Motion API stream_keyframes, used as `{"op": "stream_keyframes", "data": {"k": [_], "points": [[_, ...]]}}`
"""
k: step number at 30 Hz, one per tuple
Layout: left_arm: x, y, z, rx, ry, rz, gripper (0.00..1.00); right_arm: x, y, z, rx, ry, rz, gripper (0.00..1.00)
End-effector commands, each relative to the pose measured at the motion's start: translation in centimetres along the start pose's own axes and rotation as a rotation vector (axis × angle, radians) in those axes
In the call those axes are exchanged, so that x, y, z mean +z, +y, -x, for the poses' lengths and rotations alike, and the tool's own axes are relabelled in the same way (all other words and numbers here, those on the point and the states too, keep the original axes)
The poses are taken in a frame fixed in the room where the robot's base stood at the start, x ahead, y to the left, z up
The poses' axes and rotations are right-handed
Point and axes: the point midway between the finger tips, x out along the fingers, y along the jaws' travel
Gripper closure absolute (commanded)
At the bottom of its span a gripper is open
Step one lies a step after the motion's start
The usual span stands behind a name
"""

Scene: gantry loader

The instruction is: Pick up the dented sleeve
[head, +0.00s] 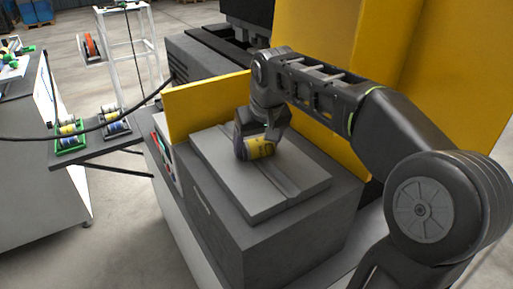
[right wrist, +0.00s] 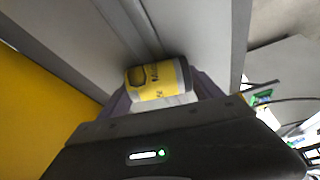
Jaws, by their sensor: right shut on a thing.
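The sleeve (head: 259,148) is a short yellow cylinder with dark print and grey ends. It lies on its side at the grey plate on top of the dark machine block. My right gripper (head: 256,146) is over it, with its fingers shut on it. In the right wrist view the sleeve (right wrist: 158,82) sits between the two fingers (right wrist: 160,92), beside a groove in the plate. Whether it touches the plate is not clear. A dark outlined mark shows on its side; I cannot tell a dent. My left gripper is not in view.
The grey plate (head: 222,172) has a groove along it. A yellow guard panel (head: 205,103) stands behind the block. At left, a green tray (head: 70,148) and a dark tray (head: 116,132) hold several cylinders. A black cable (head: 60,136) crosses the left side.

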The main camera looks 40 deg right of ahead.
Motion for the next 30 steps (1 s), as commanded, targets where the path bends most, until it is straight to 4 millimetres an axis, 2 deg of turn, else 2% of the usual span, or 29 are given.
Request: {"op": "stream_keyframes", "data": {"k": [2,13,23,30], "points": [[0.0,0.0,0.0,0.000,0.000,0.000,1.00,0.0,0.0,0.0,0.000,0.000,0.000,0.56],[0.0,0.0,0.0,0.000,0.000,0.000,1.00,0.0,0.0,0.0,0.000,0.000,0.000,0.86],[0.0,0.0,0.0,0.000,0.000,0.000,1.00,-0.2,0.0,0.3,0.000,0.003,0.000,0.86],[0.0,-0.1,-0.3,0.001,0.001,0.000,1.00,-1.0,0.0,2.1,-0.001,0.005,0.000,0.86]]}}
